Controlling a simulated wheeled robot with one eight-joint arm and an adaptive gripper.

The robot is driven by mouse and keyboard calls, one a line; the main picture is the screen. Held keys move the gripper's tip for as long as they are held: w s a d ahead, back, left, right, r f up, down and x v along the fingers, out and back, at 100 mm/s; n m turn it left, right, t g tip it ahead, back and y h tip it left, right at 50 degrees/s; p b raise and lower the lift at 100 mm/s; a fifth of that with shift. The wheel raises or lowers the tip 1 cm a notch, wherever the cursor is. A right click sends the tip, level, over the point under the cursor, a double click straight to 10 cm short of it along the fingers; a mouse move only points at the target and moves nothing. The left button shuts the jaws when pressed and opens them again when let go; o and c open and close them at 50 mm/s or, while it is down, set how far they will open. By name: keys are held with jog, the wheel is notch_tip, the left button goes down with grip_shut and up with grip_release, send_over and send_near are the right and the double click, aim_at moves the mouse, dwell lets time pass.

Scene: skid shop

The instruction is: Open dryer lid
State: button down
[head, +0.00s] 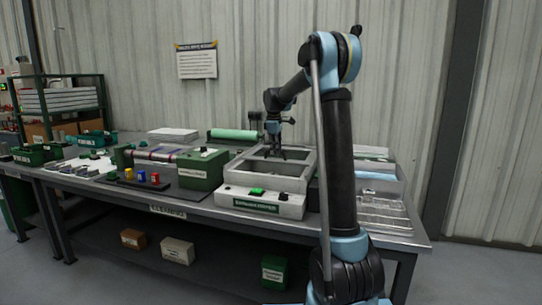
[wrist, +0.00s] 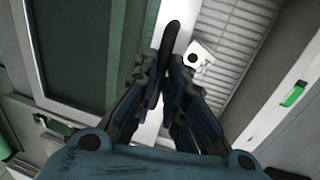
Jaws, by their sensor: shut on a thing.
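The dryer is a light grey box on the bench in the head view, with a front panel (head: 262,203) carrying a green button (head: 257,191) and a green label. Its top shows a pale raised frame (head: 310,172) around recessed openings. My gripper (head: 271,154) points down at this frame from behind the middle of the box. In the wrist view my gripper (wrist: 164,62) is shut on a narrow black handle (wrist: 172,38) that stands in front of a white strip. The handle's lower part is hidden between the fingers. How far the lid stands open cannot be told.
A green box (head: 202,170) stands left of the dryer, and a wire tray (head: 385,213) lies to its right. A green roll (head: 234,134) lies behind. Small coloured blocks (head: 141,176) sit on the left. In the wrist view, a slatted pale surface (wrist: 232,60) lies beside the fingers.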

aim_at(279, 157)
jog(key=w, duration=0.2)
jog(key=w+d, duration=0.2)
jog(key=w, duration=0.1)
jog(key=shift+w, duration=0.3)
jog(key=c, duration=1.7)
grip_release()
jog(key=shift+o, duration=0.2)
jog(key=shift+r, duration=0.15)
notch_tip(279, 157, up, 11)
jog(key=s, duration=0.2)
jog(key=shift+a+r, duration=0.2)
jog(key=shift+a, duration=0.2)
jog(key=shift+s, duration=0.1)
